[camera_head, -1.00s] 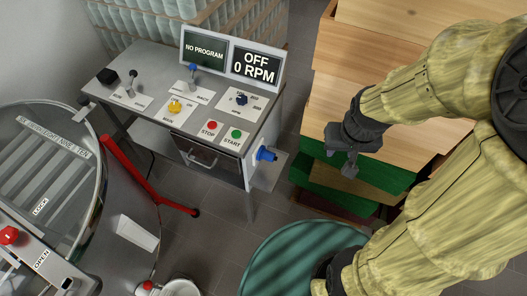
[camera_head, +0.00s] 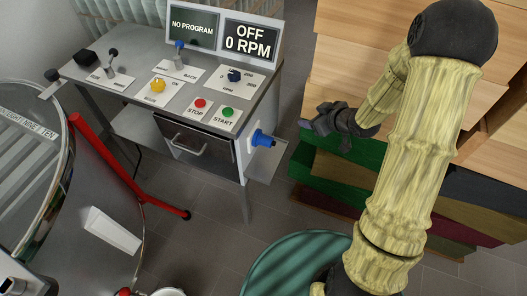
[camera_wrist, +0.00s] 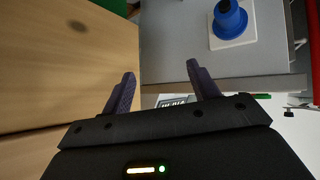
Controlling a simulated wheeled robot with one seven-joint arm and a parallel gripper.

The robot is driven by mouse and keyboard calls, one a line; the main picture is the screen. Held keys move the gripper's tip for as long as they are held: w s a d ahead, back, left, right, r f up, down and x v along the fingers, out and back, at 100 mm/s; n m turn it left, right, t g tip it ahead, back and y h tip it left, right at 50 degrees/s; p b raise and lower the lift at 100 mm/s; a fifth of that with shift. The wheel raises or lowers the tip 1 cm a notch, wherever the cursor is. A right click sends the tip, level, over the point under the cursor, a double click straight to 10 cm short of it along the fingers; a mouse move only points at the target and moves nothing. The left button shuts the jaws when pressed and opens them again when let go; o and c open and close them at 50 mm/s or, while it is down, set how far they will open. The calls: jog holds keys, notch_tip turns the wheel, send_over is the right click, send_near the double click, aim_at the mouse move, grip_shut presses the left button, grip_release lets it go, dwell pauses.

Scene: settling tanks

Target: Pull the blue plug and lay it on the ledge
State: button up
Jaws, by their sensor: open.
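The blue plug (camera_head: 262,139) sits in a pale plate on the right side wall of the control desk. It also shows in the wrist view (camera_wrist: 229,20) at the top, right of the fingers. A narrow grey ledge (camera_head: 268,168) juts from the desk's side just below the plug. My gripper (camera_head: 320,125) is open and empty, to the right of the plug and apart from it, pointing left toward the desk. In the wrist view its two dark fingers (camera_wrist: 160,72) stand apart with nothing between them.
The control desk (camera_head: 146,112) carries switches, stop and start buttons and a display reading OFF, 0 RPM. Stacked wooden boards (camera_head: 370,30) and green ones stand to the right, behind my arm. A red bar (camera_head: 130,170) and a round metal tank (camera_head: 95,255) are at left.

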aim_at(272, 143)
jog(key=s+a+f+n+g+y+b, duration=0.1)
jog(key=s+a+f+n+y+b, duration=0.1)
jog(key=f+y+b, duration=0.2)
jog(key=s+a+f+n+g+y+b, duration=0.1)
jog(key=s+a+f+n+y+b, duration=0.1)
jog(key=f+y+b, duration=0.3)
notch_tip(272, 143, down, 4)
jog(key=shift+a+r+n+y, duration=0.25)
jog(key=shift+a+n+y, duration=0.15)
jog(key=shift+a+y, duration=0.5)
jog(key=shift+d, duration=0.15)
jog(key=shift+b+x, duration=0.4)
jog(key=shift+x, duration=4.05)
jog(key=shift+s+r, duration=0.1)
grip_shut()
jog(key=shift+d, duration=0.1)
